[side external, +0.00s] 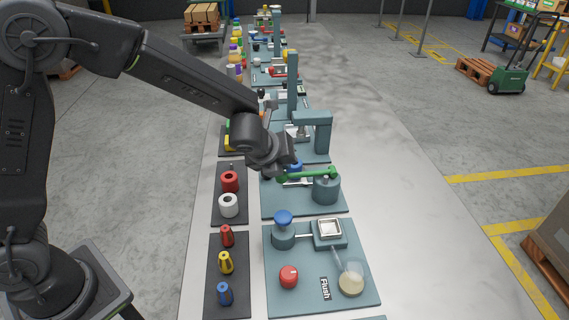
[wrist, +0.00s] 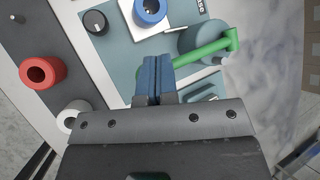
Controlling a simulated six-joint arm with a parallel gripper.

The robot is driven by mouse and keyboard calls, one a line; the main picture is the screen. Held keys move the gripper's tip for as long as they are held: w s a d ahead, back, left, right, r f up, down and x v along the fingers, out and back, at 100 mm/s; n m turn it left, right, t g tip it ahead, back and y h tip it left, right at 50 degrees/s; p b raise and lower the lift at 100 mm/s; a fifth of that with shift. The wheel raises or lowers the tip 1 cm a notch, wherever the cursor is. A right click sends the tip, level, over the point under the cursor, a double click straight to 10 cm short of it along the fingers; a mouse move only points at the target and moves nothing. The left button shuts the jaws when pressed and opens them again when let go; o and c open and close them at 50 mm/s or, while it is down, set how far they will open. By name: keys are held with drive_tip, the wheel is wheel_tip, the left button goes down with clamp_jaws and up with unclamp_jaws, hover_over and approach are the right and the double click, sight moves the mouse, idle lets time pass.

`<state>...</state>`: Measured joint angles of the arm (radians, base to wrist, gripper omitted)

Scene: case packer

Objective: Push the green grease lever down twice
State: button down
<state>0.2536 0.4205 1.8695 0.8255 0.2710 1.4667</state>
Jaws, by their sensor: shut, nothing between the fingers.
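The green grease lever (side external: 312,174) is a long arm on a grey-teal cylinder (side external: 326,190), on a teal board. It lies nearly level in the side view, its free end to the left. My gripper (side external: 291,170) is at that free end. Its blue fingers (wrist: 153,75) are pressed together with nothing between them. I cannot tell whether they touch the lever.
A blue ring (wrist: 150,10) and a black knob (wrist: 95,22) are close by on the board. A red roll (side external: 230,182) and a white roll (side external: 228,206) stand on a dark mat to the left. A teal post (side external: 323,135) rises behind. The bench (side external: 400,210) is clear to the right.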

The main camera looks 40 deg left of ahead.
idle(0.3)
drive_tip(key=shift+w+d+r, duration=0.15)
drive_tip(key=shift+r, duration=1.6)
drive_tip(key=shift+r, duration=0.1)
drive_tip(key=shift+w+d+r, duration=0.15)
drive_tip(key=shift+r, duration=1.05)
drive_tip(key=shift+w+d+r, duration=0.15)
drive_tip(key=shift+r, duration=1.05)
